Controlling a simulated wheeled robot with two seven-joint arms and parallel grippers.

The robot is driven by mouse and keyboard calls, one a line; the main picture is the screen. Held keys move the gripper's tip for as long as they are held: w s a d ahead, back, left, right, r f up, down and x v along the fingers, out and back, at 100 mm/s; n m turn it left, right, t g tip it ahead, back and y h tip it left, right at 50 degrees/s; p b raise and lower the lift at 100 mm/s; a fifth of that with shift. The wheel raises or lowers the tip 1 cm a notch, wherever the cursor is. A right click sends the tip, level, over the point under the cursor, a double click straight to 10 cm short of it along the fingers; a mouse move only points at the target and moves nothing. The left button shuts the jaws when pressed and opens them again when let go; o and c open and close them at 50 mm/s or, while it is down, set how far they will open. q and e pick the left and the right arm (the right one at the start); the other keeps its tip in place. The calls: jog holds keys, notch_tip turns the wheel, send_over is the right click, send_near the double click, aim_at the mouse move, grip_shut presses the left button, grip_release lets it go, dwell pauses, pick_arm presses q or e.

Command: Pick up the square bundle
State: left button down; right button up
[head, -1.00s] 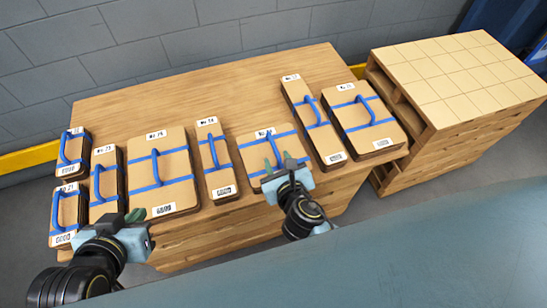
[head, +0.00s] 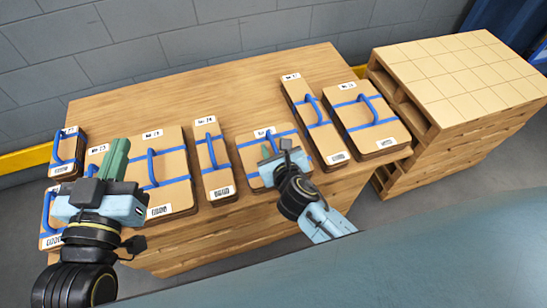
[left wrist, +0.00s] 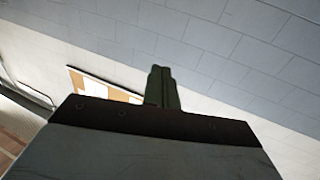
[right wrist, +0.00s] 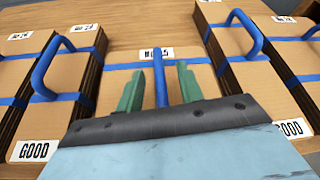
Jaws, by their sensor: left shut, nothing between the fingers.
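A squarish cardboard bundle (head: 251,151) with blue straps and a raised blue handle lies flat in the row on the wooden table; it also shows in the right wrist view (right wrist: 119,77). My right gripper (head: 276,149) is over this bundle. In the right wrist view its two green fingers (right wrist: 160,85) are open, one on each side of the blue handle (right wrist: 160,78), with gaps visible. Part of the bundle is hidden behind the gripper. My left gripper (head: 116,158) is shut and empty, raised in front of the left bundles; its closed fingers show in the left wrist view (left wrist: 162,85).
A narrow bundle (head: 212,160) lies left of the squarish one, a long narrow one (head: 305,103) and a large one (head: 366,120) lie right. Several more stand at the left. The table's back strip (head: 230,85) is bare. A wooden pallet stack (head: 465,75) stands at right.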

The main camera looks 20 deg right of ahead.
jog(key=shift+w+f+b, duration=0.25)
jog(key=shift+w+b, duration=0.05)
jog(key=shift+w, duration=0.4)
pick_arm(q)
jog(key=r, duration=0.1)
jog(key=r+t, duration=0.2)
jog(key=shift+s+d+r+h, duration=0.15)
jog(key=shift+d+h, duration=0.1)
jog(key=shift+h, duration=0.15)
pick_arm(e)
jog(key=shift+c, duration=0.5)
grip_shut()
